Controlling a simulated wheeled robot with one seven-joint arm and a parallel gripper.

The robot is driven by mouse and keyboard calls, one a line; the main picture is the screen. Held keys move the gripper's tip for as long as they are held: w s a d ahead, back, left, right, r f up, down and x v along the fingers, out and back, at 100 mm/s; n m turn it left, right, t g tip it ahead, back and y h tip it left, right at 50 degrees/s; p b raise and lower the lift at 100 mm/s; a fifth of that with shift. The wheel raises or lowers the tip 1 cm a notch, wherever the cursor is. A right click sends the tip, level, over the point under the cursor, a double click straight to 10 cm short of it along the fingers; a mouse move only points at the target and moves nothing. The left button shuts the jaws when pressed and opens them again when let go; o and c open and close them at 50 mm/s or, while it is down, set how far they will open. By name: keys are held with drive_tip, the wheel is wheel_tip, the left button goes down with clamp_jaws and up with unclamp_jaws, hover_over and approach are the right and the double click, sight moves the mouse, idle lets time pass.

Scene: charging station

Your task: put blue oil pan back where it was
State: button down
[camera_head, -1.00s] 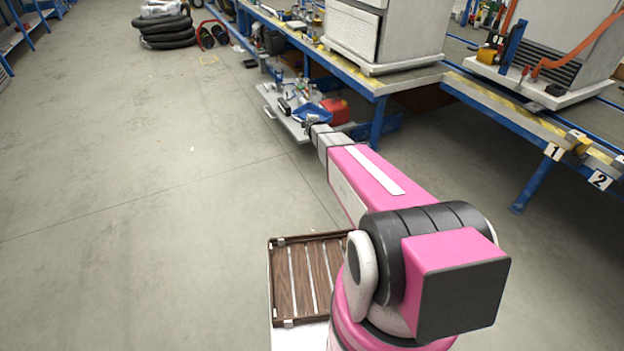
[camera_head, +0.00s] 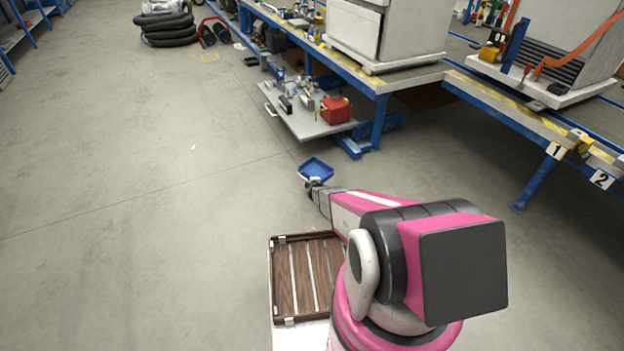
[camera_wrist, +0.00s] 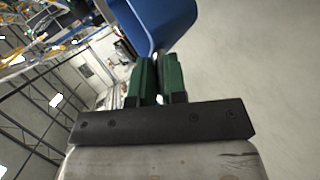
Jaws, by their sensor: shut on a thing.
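The blue oil pan (camera_head: 316,170) is held out in front of my arm, over open floor, in the head view. It also shows at the top of the wrist view (camera_wrist: 165,22), where its wall meets the green fingertips. My gripper (camera_wrist: 157,78) is shut on the pan's edge. In the head view my gripper (camera_head: 312,183) is small and partly merges with the wrist. The low grey shelf (camera_head: 310,127) under the workbench stands beyond the pan, with a clear gap between them.
A red container (camera_head: 336,110) and several small tools stand on the low shelf. The blue-legged workbench (camera_head: 377,120) rises behind it. My wooden slatted tray (camera_head: 303,275) is close by. The floor to the left is clear.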

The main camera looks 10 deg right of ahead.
sight(313, 172)
drive_tip(key=x, duration=0.8)
drive_tip(key=f+x, duration=0.1)
drive_tip(key=x, duration=0.4)
drive_tip(key=shift+s+a, duration=0.2)
drive_tip(key=shift+w+f, duration=0.1)
drive_tip(key=shift+f, duration=1.95)
drive_tip(key=c, duration=1.1)
unclamp_jaws()
drive_tip(key=shift+c, duration=0.2)
